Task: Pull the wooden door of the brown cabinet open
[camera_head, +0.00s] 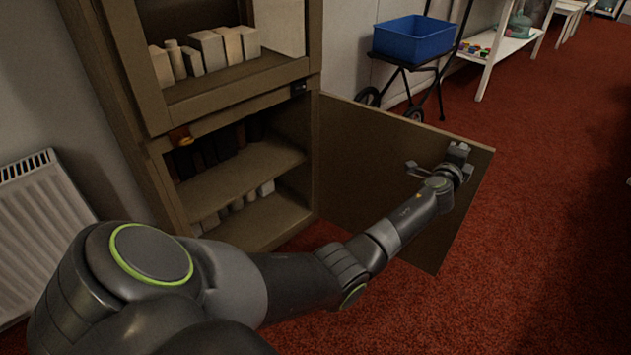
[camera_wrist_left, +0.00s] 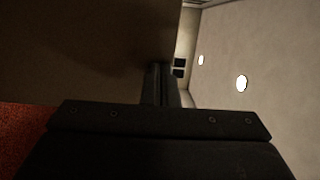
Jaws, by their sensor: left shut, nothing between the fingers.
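The brown cabinet (camera_head: 154,110) stands at the left in the head view. Its lower wooden door (camera_head: 360,150) is swung wide open to the right, and the lower shelves show. My left gripper (camera_head: 458,152) is at the door's inner face, near its free upper edge; I cannot tell whether it touches. In the left wrist view my left gripper (camera_wrist_left: 160,82) has its fingers together with nothing between them, and the dark door (camera_wrist_left: 80,50) fills the upper left. My right gripper is not in view.
A radiator (camera_head: 40,225) is at the left wall. A blue bin (camera_head: 414,38) sits on a wheeled cart behind the door. A white shelf unit (camera_head: 500,45) stands at the back right. Red carpet (camera_head: 550,240) is clear at the right.

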